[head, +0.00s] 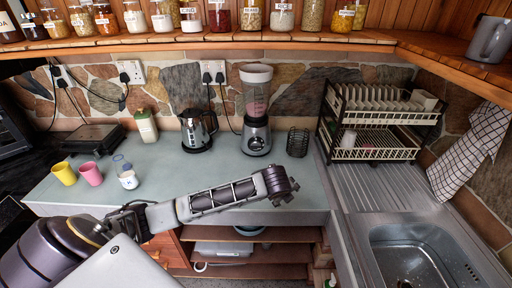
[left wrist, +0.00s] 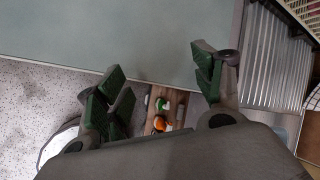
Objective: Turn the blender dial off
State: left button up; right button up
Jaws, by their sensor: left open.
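The blender (head: 257,108) stands upright on the counter against the stone wall, with a clear jug holding something pinkish. Its round dial (head: 256,143) is on the front of the silver base, facing me; its setting is too small to read. My left arm reaches in from the left in the head view. Its end is in front of and below the blender, apart from it. In the left wrist view my left gripper (left wrist: 160,72) is open and empty, its fingers spread over the counter's front edge. The blender is not in the left wrist view. My right gripper is not in view.
A kettle (head: 197,130) stands left of the blender and a dark wire holder (head: 297,142) right of it. A dish rack (head: 375,125) and sink (head: 420,250) are at the right. Cups (head: 90,174) and a small jar (head: 128,179) are at the left. The counter before the blender is clear.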

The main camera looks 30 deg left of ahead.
aim_at(256, 147)
pick_arm(q)
jog(key=w+a+r+m+y, duration=0.2)
jog(key=w+a+r, duration=0.3)
jog(key=a, duration=0.4)
jog(key=w+a+r+m+y, duration=0.1)
jog(key=w+a+r+m, duration=0.3)
jog(key=a, duration=0.6)
jog(key=shift+w+r+m+t+y, duration=0.3)
jog(key=shift+w+r+m+y, duration=0.15)
jog(key=shift+r, duration=0.1)
jog(key=shift+w+f, duration=0.1)
jog(key=shift+p+x, duration=0.9)
jog(key=shift+x, duration=5.8)
jog(key=shift+d, duration=0.1)
jog(key=shift+c, duration=0.3)
jog(key=c, duration=1)
